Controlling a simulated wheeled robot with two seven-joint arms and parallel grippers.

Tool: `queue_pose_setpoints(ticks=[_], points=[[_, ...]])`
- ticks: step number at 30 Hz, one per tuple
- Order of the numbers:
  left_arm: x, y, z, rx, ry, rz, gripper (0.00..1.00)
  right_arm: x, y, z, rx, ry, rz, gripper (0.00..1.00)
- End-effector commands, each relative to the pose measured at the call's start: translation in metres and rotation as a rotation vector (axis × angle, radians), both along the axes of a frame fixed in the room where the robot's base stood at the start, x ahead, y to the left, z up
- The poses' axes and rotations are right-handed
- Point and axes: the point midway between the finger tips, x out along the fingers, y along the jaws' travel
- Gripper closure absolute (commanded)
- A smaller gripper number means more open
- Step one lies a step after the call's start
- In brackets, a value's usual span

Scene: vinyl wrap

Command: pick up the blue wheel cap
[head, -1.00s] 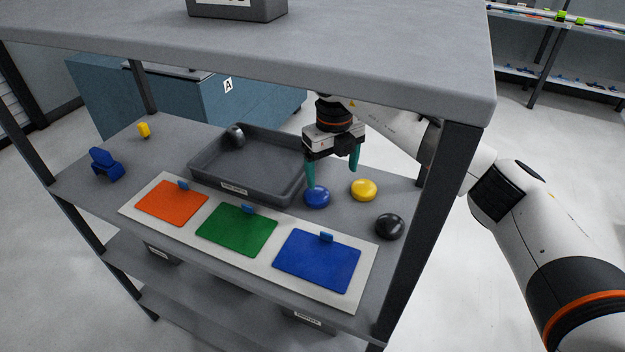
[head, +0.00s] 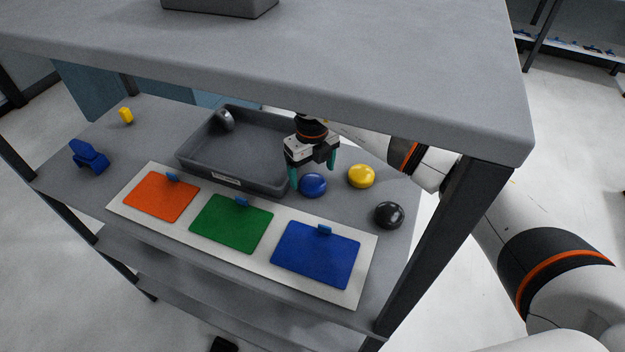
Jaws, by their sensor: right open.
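The blue wheel cap (head: 313,185) is a round, glossy dome on the grey shelf, just right of the grey tray. My right gripper (head: 312,178) is at the cap with its two teal fingers pointing down. The fingers are open; the left finger shows beside the cap's left edge, and the right finger is behind or above its right side. I cannot tell whether they touch the cap. Nothing is seen held. My left gripper is not in view.
A yellow cap (head: 361,176) and a black cap (head: 389,215) lie to the right. The grey tray (head: 190,160) holds a dark round cap (head: 225,119). A white board (head: 190,228) with coloured panels lies in front. The upper shelf (head: 300,75) overhangs the arm.

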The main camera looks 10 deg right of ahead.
Motion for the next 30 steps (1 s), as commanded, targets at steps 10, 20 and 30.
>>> queue_pose_setpoints(ticks=[10, 20, 30], points=[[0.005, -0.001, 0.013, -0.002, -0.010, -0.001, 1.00, 0.002, -0.002, -0.032, 0.000, 0.000, 0.001, 0.16], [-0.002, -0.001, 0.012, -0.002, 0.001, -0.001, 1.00, 0.002, -0.002, -0.031, 0.000, 0.000, 0.001, 0.45], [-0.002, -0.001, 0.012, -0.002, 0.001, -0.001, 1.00, 0.002, -0.002, -0.030, 0.000, -0.001, 0.001, 0.64]])
